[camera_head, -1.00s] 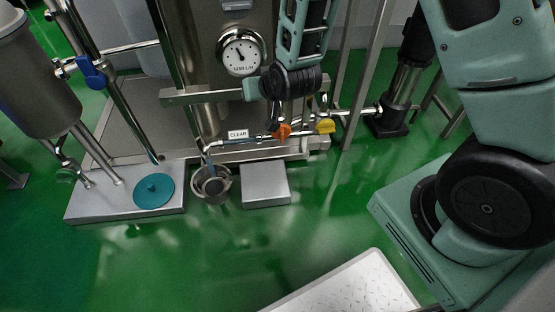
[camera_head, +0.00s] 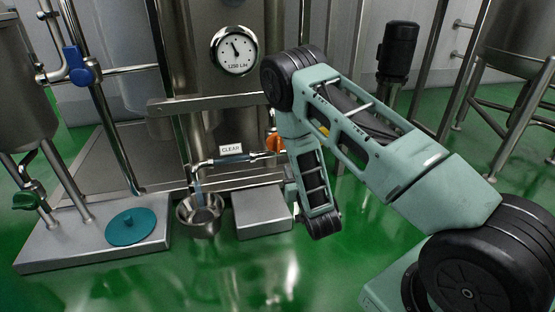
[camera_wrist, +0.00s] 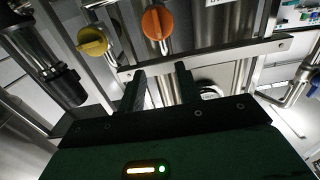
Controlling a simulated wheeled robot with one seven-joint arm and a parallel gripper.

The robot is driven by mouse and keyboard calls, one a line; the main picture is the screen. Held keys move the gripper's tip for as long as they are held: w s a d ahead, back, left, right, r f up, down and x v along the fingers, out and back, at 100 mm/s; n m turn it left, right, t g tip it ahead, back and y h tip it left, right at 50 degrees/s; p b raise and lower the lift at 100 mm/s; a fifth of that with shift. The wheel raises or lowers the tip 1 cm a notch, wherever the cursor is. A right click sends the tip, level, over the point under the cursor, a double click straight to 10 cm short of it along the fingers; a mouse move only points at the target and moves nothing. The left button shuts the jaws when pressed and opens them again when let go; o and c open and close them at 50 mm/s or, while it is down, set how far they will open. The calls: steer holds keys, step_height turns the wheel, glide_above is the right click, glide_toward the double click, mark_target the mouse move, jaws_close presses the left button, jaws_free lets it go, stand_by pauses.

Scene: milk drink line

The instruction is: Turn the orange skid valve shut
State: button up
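The orange valve handle (camera_head: 273,142) sits on the skid's low pipe, just right of the sight tube, and is partly covered by my arm in the head view. In the wrist view the orange handle (camera_wrist: 157,22) is at the top, ahead of and above my fingertips. My gripper (camera_wrist: 161,78) is open, with two dark fingers apart and nothing between them. It is not touching the handle. In the head view my gripper's fingers are hidden behind my arm or too unclear to tell.
A yellow valve handle (camera_wrist: 92,41) is beside the orange one. A metal bar (camera_wrist: 220,56) crosses in front of my fingers. A steel bowl (camera_head: 201,216) stands under the pipe end beside a metal step (camera_head: 262,212). A CLEAR label (camera_head: 231,149) marks the tube. Green floor in front is open.

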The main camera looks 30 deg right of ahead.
mark_target(279, 141)
steer(key=b+x, duration=0.3)
steer(key=x, duration=0.5)
steer(key=b+x, duration=0.4)
steer(key=x, duration=0.4)
steer(key=shift+w+d+f, duration=0.1)
steer(key=shift+f, duration=0.1)
steer(key=shift+w+d+r, duration=0.15)
steer(key=shift+w, duration=0.35)
jaws_close()
